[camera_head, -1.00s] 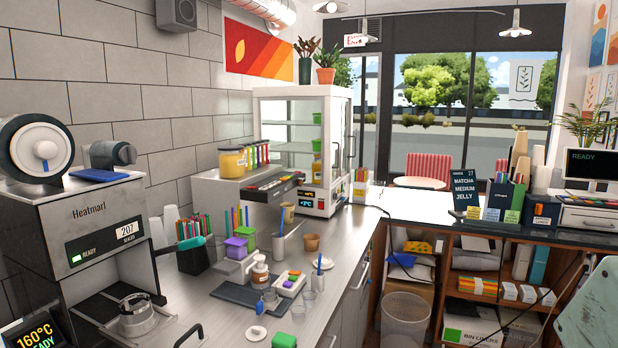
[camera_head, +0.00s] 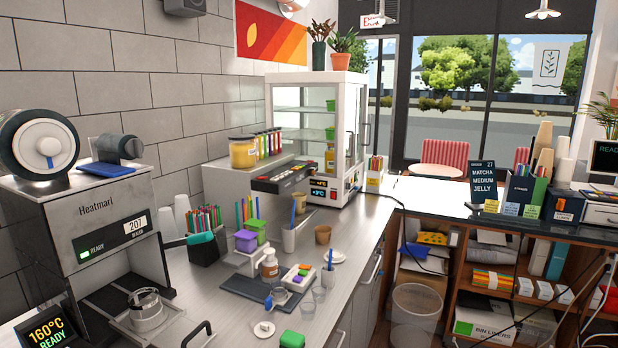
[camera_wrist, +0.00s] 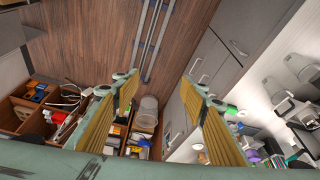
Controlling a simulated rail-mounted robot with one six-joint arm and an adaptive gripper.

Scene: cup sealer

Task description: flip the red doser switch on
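A dark box with a row of small coloured parts, some reddish (camera_head: 283,178), sits at the front of the grey counter unit left of the glass display case in the head view. It may be the doser panel. The red doser switch is too small to make out for certain, and I cannot tell its position. My gripper (camera_wrist: 158,83) shows in the wrist view with its two yellow-padded fingers wide apart and nothing between them. It is over the floor, cabinets and shelves, away from the panel. It is not in the head view.
The Heatmart sealer (camera_head: 95,225) stands at the left of the counter. A dark mat (camera_head: 240,285), cups, a brown-labelled bottle (camera_head: 270,267) and a pen holder (camera_head: 203,247) crowd the counter's middle. A bin (camera_head: 416,310) stands on the floor beside open shelves (camera_head: 515,300).

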